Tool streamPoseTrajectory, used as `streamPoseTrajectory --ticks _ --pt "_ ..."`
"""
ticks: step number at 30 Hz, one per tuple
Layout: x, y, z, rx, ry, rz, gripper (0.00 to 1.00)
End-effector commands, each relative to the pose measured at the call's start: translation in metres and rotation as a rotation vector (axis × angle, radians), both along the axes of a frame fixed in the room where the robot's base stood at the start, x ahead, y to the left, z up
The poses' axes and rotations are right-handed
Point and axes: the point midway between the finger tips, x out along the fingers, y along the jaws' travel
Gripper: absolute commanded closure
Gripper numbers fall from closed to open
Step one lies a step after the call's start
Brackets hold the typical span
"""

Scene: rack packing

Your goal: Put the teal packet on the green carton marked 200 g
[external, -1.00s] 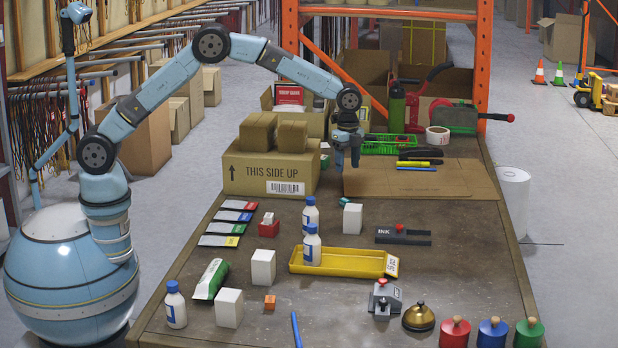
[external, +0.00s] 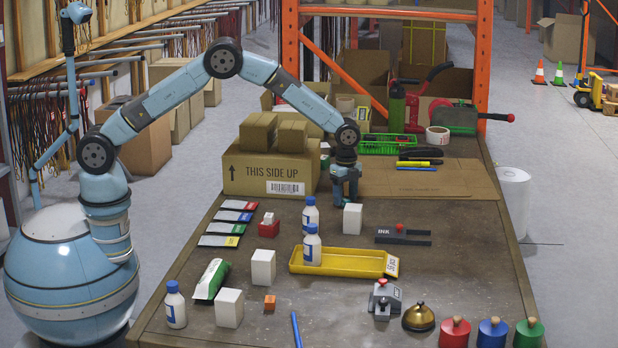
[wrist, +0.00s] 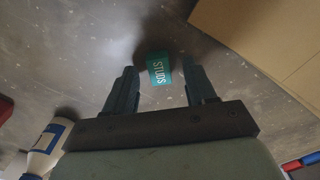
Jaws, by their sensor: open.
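The teal packet (wrist: 159,69), lettered STUDS, lies on the table in the wrist view, in line with the gap between my fingertips. My gripper (external: 346,201) points down over the table, just left of the flat cardboard. It is open and empty, and its fingers (wrist: 160,78) stand apart on either side of the packet's line. In the external view the packet is hidden or too small to make out at my gripper. I cannot make out a green carton with a 200 g mark in either view.
A white box (external: 352,219) and a white bottle (external: 310,215) stand close in front of my gripper. A large cardboard box (external: 270,172) stands to its left. Flat cardboard (external: 430,182) lies to the right. A yellow tray (external: 340,265) is nearer the front.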

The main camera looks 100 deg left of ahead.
Motion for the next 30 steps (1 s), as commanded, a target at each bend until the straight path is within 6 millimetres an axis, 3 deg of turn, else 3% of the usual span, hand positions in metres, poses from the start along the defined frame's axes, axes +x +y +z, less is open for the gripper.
streamPoseTrajectory --ticks 8,26,30 --pt "0.0001 0.0001 -0.0072 0.001 -0.001 0.0 0.45" --pt "0.0001 0.0001 -0.0069 0.001 -0.001 0.0 1.0" --pt "0.0002 0.0001 -0.0068 0.001 -0.001 0.0 1.0"
